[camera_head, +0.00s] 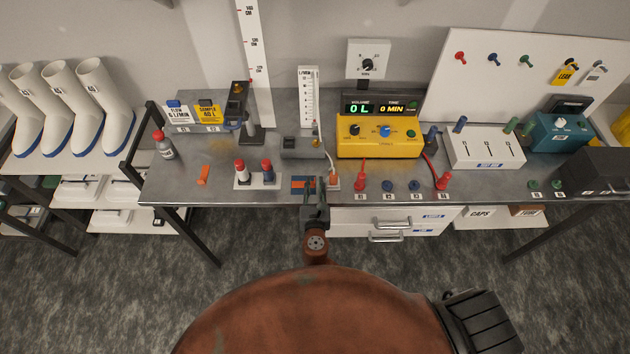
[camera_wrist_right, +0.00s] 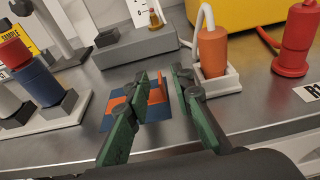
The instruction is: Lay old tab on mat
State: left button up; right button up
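A blue mat (camera_head: 297,191) lies on the bench near the front edge, and it also shows in the right wrist view (camera_wrist_right: 178,112). An orange tab (camera_wrist_right: 157,92) is on the mat, partly hidden behind one finger. My right gripper (camera_head: 317,184) is over the mat's right part in the head view. In the right wrist view its two green fingers (camera_wrist_right: 160,78) are apart, with the upright part of the orange tab seen between them. I cannot tell whether a finger touches it. Another orange piece (camera_head: 203,174) lies on the bench to the left. My left gripper is not in view.
An orange plug (camera_wrist_right: 213,52) with a pale tube stands in a white holder right of the mat. A grey device (camera_head: 302,147) is behind. A red post (camera_head: 360,181) stands to the right.

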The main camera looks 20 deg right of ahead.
jog(key=v, duration=1)
jog(key=shift+s+a, duration=0.1)
dwell(1.0)
